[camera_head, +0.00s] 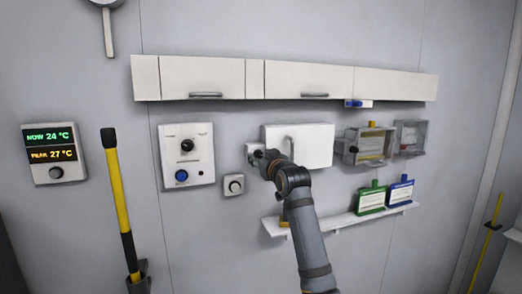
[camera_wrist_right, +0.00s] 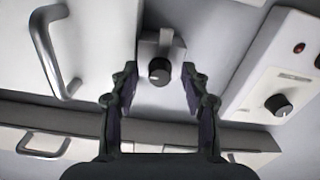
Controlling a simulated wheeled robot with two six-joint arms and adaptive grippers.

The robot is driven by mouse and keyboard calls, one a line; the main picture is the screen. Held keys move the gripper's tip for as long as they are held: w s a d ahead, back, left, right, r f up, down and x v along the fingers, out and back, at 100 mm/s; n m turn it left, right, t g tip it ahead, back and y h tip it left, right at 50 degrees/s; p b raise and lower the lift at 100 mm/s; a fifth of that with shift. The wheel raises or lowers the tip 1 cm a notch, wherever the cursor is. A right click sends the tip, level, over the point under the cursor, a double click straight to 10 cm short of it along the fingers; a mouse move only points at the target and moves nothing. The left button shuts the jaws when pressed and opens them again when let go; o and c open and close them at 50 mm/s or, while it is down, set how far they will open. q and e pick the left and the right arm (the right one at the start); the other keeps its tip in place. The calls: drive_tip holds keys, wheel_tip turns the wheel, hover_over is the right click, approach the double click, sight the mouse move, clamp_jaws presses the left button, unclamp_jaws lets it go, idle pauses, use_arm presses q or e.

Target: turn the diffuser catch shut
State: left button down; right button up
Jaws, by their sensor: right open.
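The diffuser catch is a dark round knob (camera_wrist_right: 159,71) on a small grey mount, with a pale mark on its face, in the right wrist view. In the head view its pale mount (camera_head: 251,149) shows at the left side of the white box (camera_head: 312,142), partly behind my gripper. My right gripper (camera_wrist_right: 160,92) is open, with one finger on each side of the knob and visible gaps between. In the head view the right gripper (camera_head: 259,160) is at the catch, its fingertips hard to make out. My left gripper is in neither view.
A control panel (camera_head: 199,141) with a dark knob and blue button is left of the catch. A small round dial (camera_head: 233,185) sits below it. A shelf (camera_head: 345,219) holds green and blue pouches. Wall cabinets (camera_head: 203,76) run above. The box handle (camera_wrist_right: 55,52) is near the gripper.

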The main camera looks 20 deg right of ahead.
drive_tip(key=shift+w, duration=0.15)
clamp_jaws()
drive_tip(key=shift+n, duration=0.3)
drive_tip(key=n, duration=0.3)
drive_tip(key=shift+f+b, duration=0.1)
drive_tip(key=shift+b, duration=0.3)
drive_tip(key=n, duration=0.5)
drive_tip(key=shift+b, duration=0.35)
drive_tip(key=n, duration=0.4)
drive_tip(key=shift+n, duration=0.3)
drive_tip(key=shift+n+b, duration=0.5)
drive_tip(key=shift+n, duration=1.8)
